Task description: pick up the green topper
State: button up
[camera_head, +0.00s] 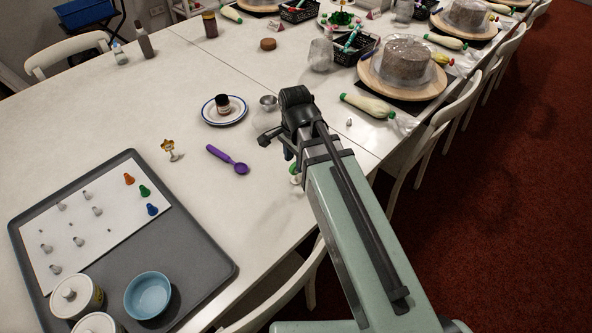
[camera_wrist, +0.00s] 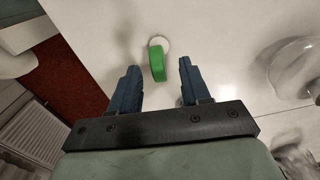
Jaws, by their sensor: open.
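The green topper (camera_wrist: 156,64) shows in the wrist view as a rounded green piece with a white round part (camera_wrist: 160,44) at its far end, over the white table. My gripper (camera_wrist: 158,72) has its two blue fingers apart, with the green piece in line with the gap between their tips. I cannot tell how far it is below the tips. In the head view a small green and white thing (camera_head: 294,171) shows beside my arm, mostly hidden by it. My gripper (camera_head: 287,150) is above the table's near edge there, its fingers mostly hidden.
A purple scoop (camera_head: 228,160), a saucer with a dark jar (camera_head: 223,101) and a small metal cup (camera_head: 268,102) are nearby. A grey tray (camera_head: 190,248) with nozzles and tubs is at left. A clear jar (camera_wrist: 291,68) is right in the wrist view. Chairs line the table edge.

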jog(key=shift+d+f, duration=0.15)
jog(key=shift+f, duration=2.3)
grip_shut()
